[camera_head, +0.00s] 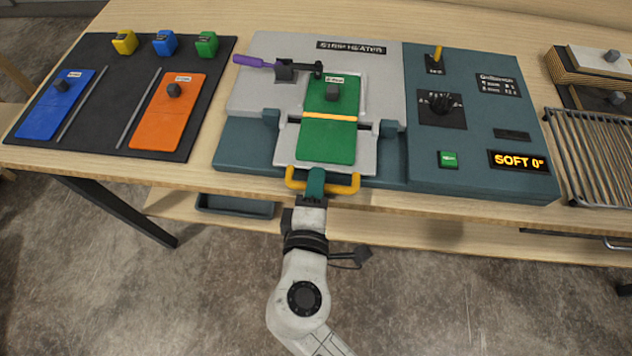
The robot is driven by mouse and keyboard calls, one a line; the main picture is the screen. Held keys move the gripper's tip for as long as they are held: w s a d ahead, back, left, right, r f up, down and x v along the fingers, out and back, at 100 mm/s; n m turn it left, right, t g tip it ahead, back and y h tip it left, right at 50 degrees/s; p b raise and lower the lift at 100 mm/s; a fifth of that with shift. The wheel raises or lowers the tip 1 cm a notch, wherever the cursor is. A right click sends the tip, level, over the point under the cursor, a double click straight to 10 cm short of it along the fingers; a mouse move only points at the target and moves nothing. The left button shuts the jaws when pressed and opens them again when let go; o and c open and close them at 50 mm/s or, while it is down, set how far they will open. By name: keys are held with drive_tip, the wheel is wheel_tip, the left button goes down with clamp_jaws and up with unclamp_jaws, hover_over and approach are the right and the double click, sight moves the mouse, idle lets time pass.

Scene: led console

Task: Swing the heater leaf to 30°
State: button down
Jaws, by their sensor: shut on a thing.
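The strip heater (245,93) is a light grey and teal machine in the middle of the bench. Its front leaf (283,152) is a grey plate that looks flat, with a yellow bar handle (348,187) along its near edge. My gripper (316,182) is at the middle of that handle and shut on it. A green sheet (327,146) lies across the leaf and the heater bed, with a glowing orange strip (330,116) across it. The display (519,161) on the right reads "SOFT 0°".
A purple-handled lever (256,62) lies across the back of the heater. The console (500,120) has a yellow-handled switch, a dark knob and a green button. A dark mat (100,118) at left holds blue and orange sheets and coloured blocks. A wire rack (590,150) is at right.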

drive_tip(key=shift+w+r+p, duration=0.15)
drive_tip(key=shift+r+p, duration=1.5)
drive_tip(key=shift+r, duration=0.7)
drive_tip(key=shift+w+r+p, duration=0.3)
drive_tip(key=shift+r+p, duration=0.25)
drive_tip(key=shift+r, duration=0.2)
drive_tip(key=shift+w+r+p, duration=0.25)
drive_tip(key=shift+r+p, duration=0.25)
drive_tip(key=shift+r, duration=0.2)
drive_tip(key=c, duration=1.2)
unclamp_jaws()
drive_tip(key=shift+o, duration=0.2)
